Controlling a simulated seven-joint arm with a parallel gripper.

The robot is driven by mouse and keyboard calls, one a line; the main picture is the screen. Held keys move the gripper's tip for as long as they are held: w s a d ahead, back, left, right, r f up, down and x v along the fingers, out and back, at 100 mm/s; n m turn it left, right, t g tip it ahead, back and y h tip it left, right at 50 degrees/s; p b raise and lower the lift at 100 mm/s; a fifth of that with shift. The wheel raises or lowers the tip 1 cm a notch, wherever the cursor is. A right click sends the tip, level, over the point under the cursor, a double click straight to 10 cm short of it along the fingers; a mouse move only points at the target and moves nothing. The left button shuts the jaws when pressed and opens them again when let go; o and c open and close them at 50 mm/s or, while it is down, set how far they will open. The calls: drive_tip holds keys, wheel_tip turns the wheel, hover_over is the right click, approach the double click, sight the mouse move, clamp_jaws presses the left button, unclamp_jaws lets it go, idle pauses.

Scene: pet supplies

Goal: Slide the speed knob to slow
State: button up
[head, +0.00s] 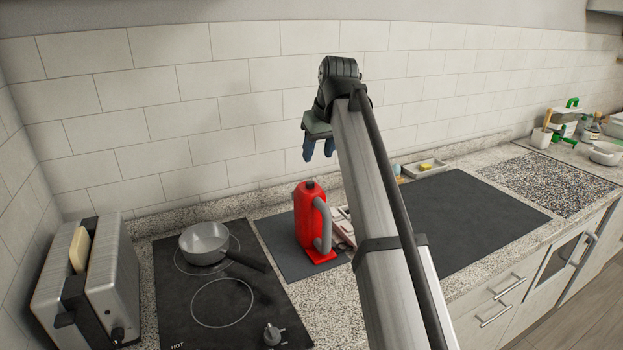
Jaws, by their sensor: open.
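A red upright appliance (306,222) with a curved grey handle (323,225) and a dark top stands on a dark mat left of my arm. I cannot make out a speed knob or any slow marking on it at this size. My gripper (318,153) is in the air above the counter, up and slightly right of the red appliance in the picture. Its two blue fingers point down, apart, with nothing between them. It touches nothing. My arm hides part of the counter right of the red appliance.
A dark cooktop (172,290) with a grey pan (204,241) and a round knob (272,334) lies to the left. A toaster (92,280) stands at far left. A pale object (341,222) is partly hidden behind my arm. A dark mat (475,218) right of my arm is clear.

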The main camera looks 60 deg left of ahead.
sight(310, 182)
drive_tip(key=x, duration=1)
drive_tip(key=shift+a+f, duration=0.15)
drive_tip(key=shift+f, duration=0.05)
clamp_jaws()
idle(0.4)
